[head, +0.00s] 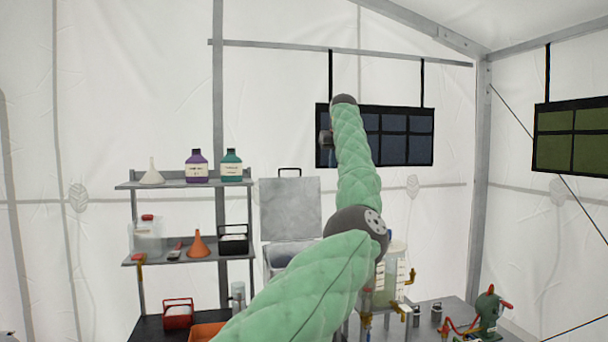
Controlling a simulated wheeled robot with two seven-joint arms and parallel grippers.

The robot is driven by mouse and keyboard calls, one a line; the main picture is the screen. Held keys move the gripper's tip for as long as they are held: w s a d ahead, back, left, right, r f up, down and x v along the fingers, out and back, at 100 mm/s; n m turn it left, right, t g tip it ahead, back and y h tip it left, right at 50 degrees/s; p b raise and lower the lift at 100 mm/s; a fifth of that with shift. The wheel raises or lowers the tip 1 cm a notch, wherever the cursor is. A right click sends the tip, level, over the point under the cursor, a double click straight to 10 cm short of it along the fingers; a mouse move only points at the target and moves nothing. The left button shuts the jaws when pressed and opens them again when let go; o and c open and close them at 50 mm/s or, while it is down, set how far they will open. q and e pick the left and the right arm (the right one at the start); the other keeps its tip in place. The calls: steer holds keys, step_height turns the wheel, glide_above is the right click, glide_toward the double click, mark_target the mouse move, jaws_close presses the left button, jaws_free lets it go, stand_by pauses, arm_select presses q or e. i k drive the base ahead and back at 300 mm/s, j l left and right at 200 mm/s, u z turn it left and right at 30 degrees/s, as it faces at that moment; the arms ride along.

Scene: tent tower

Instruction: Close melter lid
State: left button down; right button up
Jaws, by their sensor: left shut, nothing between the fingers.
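The melter looks to be the metal box (279,258) right of the shelf rack. Its flat grey lid (290,208) stands open and upright above it, with a dark handle at the top edge. My green padded arm rises from the bottom and covers the right part of the box. The dark end of my left gripper (325,138) shows small beside the upper arm, in front of the dark panel. It is shut and empty, above and right of the lid, apart from it in the picture. Its fingertips are hard to make out. My right gripper is not in view.
A shelf rack (185,262) with bottles, funnels and bins stands left of the melter. A clear tank (397,260) with brass taps stands partly behind my arm. A green hand pump (488,311) stands on the table at right. Dark panels hang at the back.

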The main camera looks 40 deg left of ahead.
mark_target(290, 207)
steer(key=i+j, duration=0.2)
steer(key=j, duration=0.15)
steer(key=i+j, duration=0.2)
steer(key=j, duration=0.15)
steer(key=i+j, duration=0.2)
steer(key=j, duration=0.15)
steer(key=i+j, duration=0.2)
steer(key=j, duration=0.15)
